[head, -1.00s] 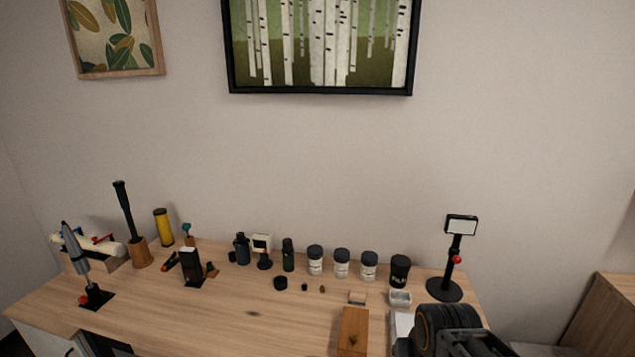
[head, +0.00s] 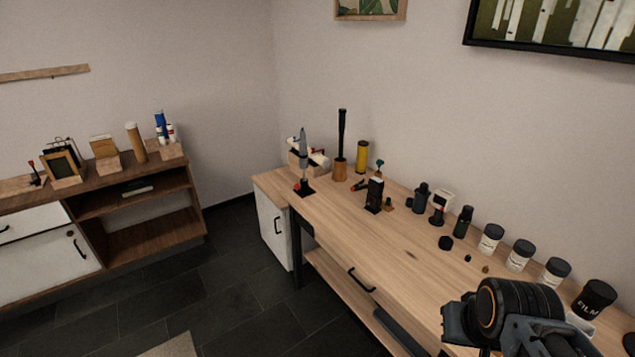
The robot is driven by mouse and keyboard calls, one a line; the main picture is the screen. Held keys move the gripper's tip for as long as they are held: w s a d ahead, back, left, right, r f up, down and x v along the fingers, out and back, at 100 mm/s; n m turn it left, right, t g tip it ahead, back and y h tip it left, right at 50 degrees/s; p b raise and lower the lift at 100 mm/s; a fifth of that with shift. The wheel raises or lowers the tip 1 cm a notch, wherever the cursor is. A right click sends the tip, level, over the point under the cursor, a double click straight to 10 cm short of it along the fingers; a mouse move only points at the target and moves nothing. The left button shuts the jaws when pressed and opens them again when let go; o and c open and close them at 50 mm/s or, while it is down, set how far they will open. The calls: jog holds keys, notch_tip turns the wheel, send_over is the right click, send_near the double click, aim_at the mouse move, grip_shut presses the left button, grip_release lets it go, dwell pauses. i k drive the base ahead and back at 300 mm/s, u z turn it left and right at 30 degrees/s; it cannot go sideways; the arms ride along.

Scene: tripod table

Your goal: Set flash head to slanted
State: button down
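A small unit with a cream-white head (head: 443,201) on a dark body stands near the back of the wooden table. It looks like a flash, but I cannot be sure. Its head faces out from the wall; its exact tilt is too small to tell. An upright black box-shaped unit (head: 375,193) stands left of it and could also be the flash. My arm shows at the bottom right, near the front of the table and apart from both units. My gripper's fingers are not in view.
A dark bottle (head: 463,221), white jars with black lids (head: 491,238) and a black film cup (head: 594,298) line the table's (head: 350,240) back. A grey pointed tool (head: 303,155) stands at its far end. A low shelf (head: 150,215) is at left. Dark floor between is mostly clear.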

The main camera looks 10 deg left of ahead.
aim_at(376, 185)
jog(key=k, duration=0.35)
jog(key=u, duration=1.45)
jog(key=i, duration=1.8)
jog(key=z, duration=1.15)
jog(key=i, duration=0.65)
jog(key=z, duration=0.7)
